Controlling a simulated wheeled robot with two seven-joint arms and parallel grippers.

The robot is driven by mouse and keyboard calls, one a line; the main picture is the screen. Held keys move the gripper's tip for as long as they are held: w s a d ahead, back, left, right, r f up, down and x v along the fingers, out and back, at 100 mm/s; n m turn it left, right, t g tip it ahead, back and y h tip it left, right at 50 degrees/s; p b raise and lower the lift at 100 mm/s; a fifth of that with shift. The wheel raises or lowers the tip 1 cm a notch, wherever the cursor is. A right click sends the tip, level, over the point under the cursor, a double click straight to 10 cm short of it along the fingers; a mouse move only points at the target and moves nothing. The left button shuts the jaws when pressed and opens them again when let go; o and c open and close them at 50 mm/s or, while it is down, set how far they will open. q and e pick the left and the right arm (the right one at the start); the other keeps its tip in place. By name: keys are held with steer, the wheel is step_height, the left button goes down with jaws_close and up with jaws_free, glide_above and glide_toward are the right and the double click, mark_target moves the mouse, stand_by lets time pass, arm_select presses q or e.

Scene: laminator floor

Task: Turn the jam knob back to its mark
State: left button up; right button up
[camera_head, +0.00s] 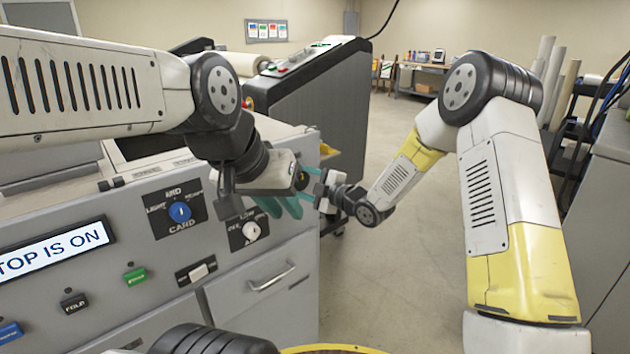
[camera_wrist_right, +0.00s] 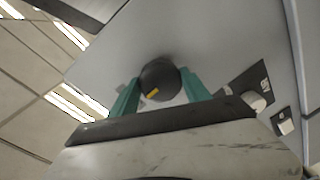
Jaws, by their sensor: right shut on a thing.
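In the head view the knob (camera_head: 302,180) shows small at the machine's right edge, partly hidden by my arms. I cannot make out the knob's reference mark.
The front panel has a blue card knob (camera_head: 180,212), a white knob (camera_head: 251,230), a white rocker switch (camera_head: 197,272), a green button (camera_head: 135,276) and a lit display (camera_head: 55,246) ending "TOP IS ON". A drawer handle (camera_head: 272,278) sticks out below.

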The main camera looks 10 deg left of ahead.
steer(key=shift+f, duration=0.15)
steer(key=o, duration=1.4)
steer(key=shift+c, duration=0.2)
steer(key=v, duration=0.7)
steer(key=shift+s+d, duration=0.25)
steer(key=shift+d, duration=0.1)
steer(key=shift+r, duration=0.2)
